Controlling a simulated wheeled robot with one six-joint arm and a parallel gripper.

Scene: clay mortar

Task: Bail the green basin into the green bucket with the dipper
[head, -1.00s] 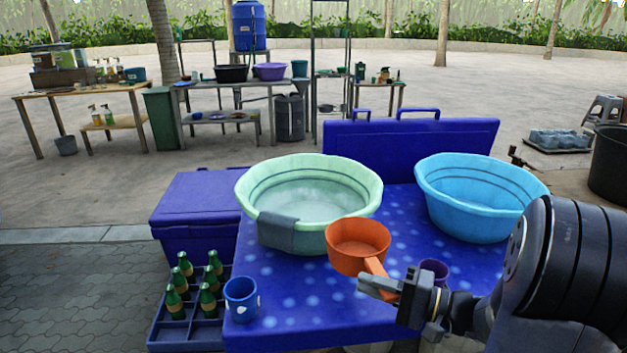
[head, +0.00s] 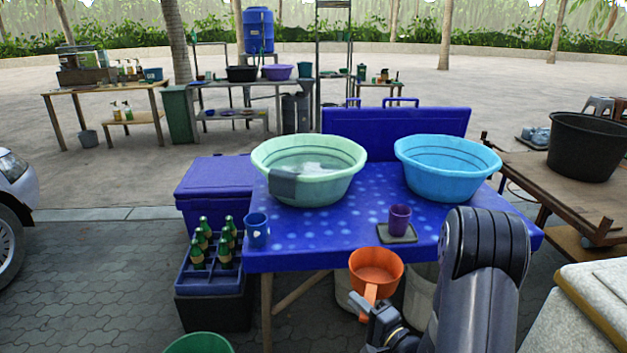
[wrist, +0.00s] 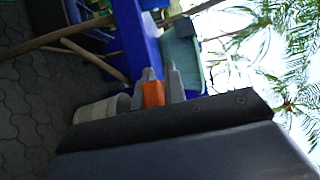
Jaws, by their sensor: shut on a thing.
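The green basin (head: 330,187) stands on the blue table with pale water in it and a dark grey cloth (head: 283,183) over its front rim. My gripper (head: 369,303) is shut on the handle of the orange dipper (head: 376,272). The dipper is roughly upright in front of the table's near edge; I cannot tell whether it holds water. In the wrist view the orange handle (wrist: 153,94) sits between the fingers, with the green basin (wrist: 184,62) beyond. A green bucket (head: 200,343) on the paving at the bottom edge is mostly cut off.
A blue basin (head: 448,175), a purple cup (head: 399,219) on a dark pad and a blue mug (head: 257,231) stand on the table (head: 340,232). A bottle crate (head: 210,277) stands left. Pale buckets (head: 420,292) are under the table. A wooden table (head: 540,190) is right.

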